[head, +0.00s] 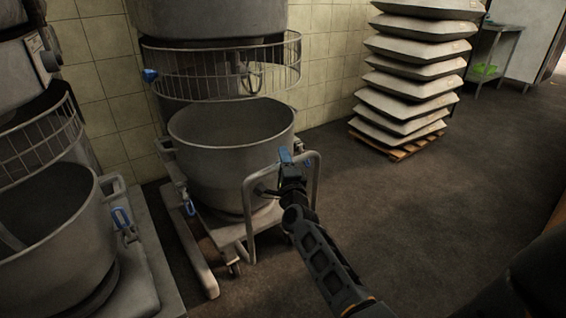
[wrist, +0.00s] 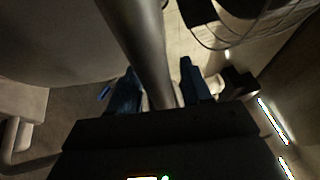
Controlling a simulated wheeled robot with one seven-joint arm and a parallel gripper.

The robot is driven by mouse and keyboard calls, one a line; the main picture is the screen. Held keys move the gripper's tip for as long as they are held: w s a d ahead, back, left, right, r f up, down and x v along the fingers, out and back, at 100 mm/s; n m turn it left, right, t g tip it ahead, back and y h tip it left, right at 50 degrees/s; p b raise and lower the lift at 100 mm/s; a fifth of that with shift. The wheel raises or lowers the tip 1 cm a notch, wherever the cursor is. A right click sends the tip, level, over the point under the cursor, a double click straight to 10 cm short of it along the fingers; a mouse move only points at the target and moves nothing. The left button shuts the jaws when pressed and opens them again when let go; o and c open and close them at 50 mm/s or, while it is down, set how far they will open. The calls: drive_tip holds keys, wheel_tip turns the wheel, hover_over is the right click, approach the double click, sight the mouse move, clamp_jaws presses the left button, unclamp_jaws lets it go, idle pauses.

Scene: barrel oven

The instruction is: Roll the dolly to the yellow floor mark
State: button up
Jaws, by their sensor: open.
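The dolly (head: 263,218) is a low metal frame on small wheels with a tubular push handle (head: 248,205). It carries a large grey mixing bowl (head: 210,165) and stands in front of a mixer with a wire guard. My gripper (head: 287,158) is at the top bar of the handle. In the wrist view, the handle bar (wrist: 140,40) runs between the two blue fingers of my gripper (wrist: 160,85). The fingers are open, with one on each side of the bar; I cannot tell whether they touch it. No yellow floor mark shows in either view.
A second bowl (head: 55,235) under another mixer stands close on the left. A stack of sacks (head: 410,85) on a wooden pallet (head: 400,148) stands by the tiled wall at the back right. A metal table (head: 495,50) is beyond. The dark floor (head: 430,220) on the right is clear.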

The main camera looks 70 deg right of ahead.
drive_tip(key=shift+c, duration=0.2)
clamp_jaws()
idle(0.4)
